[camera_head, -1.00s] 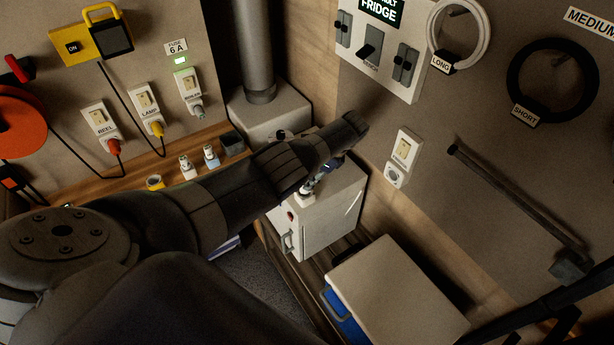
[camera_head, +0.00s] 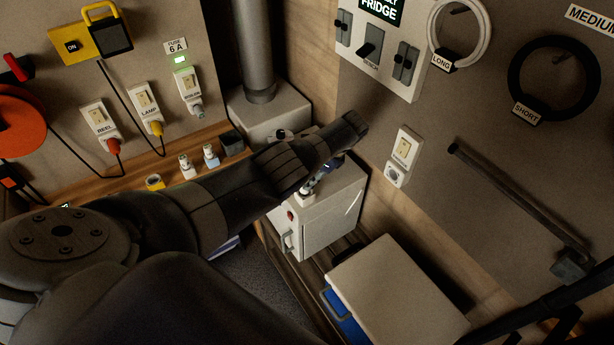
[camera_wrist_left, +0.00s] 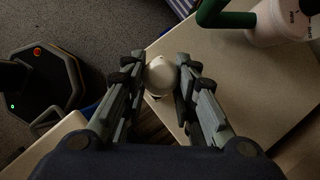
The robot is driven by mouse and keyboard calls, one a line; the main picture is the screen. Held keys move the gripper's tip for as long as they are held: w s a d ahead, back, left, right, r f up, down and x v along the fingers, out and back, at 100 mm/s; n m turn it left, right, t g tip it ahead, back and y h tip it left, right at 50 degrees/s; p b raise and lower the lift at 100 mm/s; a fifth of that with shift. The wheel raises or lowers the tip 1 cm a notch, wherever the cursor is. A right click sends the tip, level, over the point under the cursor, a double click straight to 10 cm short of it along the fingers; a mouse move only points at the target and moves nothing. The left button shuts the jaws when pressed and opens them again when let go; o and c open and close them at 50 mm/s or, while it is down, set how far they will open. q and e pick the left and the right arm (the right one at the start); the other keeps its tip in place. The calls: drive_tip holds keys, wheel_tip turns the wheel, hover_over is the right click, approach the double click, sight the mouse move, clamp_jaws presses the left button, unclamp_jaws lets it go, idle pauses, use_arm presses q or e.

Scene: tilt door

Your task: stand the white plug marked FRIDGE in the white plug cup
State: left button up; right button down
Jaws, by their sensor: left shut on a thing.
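In the left wrist view my left gripper (camera_wrist_left: 161,77) is shut on a white, rounded plug (camera_wrist_left: 160,73). Its FRIDGE marking cannot be read. In the head view a small white piece (camera_head: 305,197) shows just below the gripper, over the cabinet top; I cannot tell whether it is the plug or a cup. A white holder (camera_head: 188,173) with a pale plug stands on the wooden shelf. My right gripper is not in view.
The white cabinet (camera_head: 325,220) stands below the gripper, with a white-lidded blue cool box (camera_head: 397,295) in front. A blue holder (camera_head: 212,162), yellow holder (camera_head: 154,183) and dark cup (camera_head: 232,143) stand on the shelf. A socket (camera_head: 397,173) is on the right wall.

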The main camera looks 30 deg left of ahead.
use_arm(q)
drive_tip(key=shift+f+b, duration=1.7)
drive_tip(key=shift+f, duration=0.15)
drive_tip(key=o, duration=1.2)
drive_tip(key=shift+c, duration=0.2)
drive_tip(key=v, duration=1.2)
drive_tip(key=shift+d, duration=0.1)
